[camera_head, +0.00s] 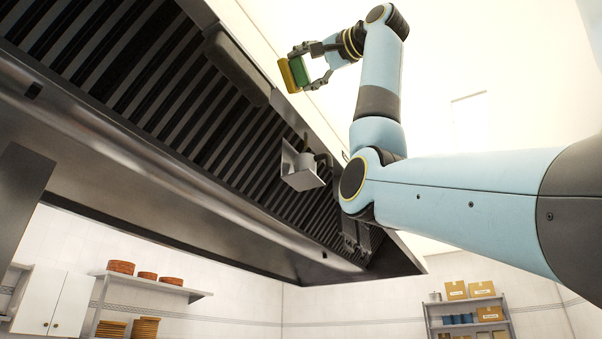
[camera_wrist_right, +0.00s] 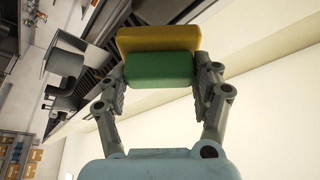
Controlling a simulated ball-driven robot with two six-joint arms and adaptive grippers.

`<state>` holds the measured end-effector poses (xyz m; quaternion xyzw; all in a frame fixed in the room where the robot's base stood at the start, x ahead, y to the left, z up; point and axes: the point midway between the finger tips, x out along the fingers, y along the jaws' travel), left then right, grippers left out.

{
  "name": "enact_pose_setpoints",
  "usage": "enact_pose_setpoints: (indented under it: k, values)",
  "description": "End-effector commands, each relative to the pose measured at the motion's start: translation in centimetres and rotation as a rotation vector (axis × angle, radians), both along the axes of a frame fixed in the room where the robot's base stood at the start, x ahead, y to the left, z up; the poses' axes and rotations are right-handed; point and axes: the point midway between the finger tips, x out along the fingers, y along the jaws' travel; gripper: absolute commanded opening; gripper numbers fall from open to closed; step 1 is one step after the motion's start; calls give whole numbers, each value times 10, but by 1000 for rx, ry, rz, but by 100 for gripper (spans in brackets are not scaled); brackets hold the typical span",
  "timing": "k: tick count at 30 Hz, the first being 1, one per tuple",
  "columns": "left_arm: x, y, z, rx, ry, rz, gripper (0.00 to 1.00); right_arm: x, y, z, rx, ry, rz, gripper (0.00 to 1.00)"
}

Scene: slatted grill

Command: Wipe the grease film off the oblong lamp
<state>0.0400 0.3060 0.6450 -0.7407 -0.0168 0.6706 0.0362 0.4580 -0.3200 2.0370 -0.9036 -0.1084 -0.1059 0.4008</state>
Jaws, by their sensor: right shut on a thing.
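The oblong lamp (camera_head: 237,66) is a long, dark grey, rounded fixture on the underside of the hood, at upper centre left in the head view. At this size I cannot tell the grease film from its dark surface. My right gripper (camera_head: 309,68) is shut on a sponge (camera_head: 298,73) with a yellow and a green layer. The sponge is to the right of the lamp in the picture, apart from it. In the right wrist view the sponge (camera_wrist_right: 160,69) sits between both fingers, yellow side outward, and hides what lies behind it. My left gripper is not in view.
The hood's slatted grill (camera_head: 130,60) surrounds the lamp. A square, pale lamp fixture (camera_head: 303,168) juts down from the grill near my right arm. The hood's metal rim (camera_head: 150,165) runs below. Shelves with bowls (camera_head: 150,287) and boxes (camera_head: 468,310) stand far back.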

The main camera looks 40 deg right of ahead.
Motion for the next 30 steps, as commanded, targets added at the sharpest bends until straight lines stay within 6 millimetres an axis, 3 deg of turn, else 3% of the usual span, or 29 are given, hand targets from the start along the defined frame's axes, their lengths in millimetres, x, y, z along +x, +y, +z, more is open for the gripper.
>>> enact_pose_setpoints:
  k: [8,18,30]
  values:
    - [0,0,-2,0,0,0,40,-4,-2,0,0,-1,0,40]
    - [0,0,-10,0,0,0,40,-28,-12,0,0,-2,-1,40]
    - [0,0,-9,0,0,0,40,-28,-11,0,0,-1,0,40]
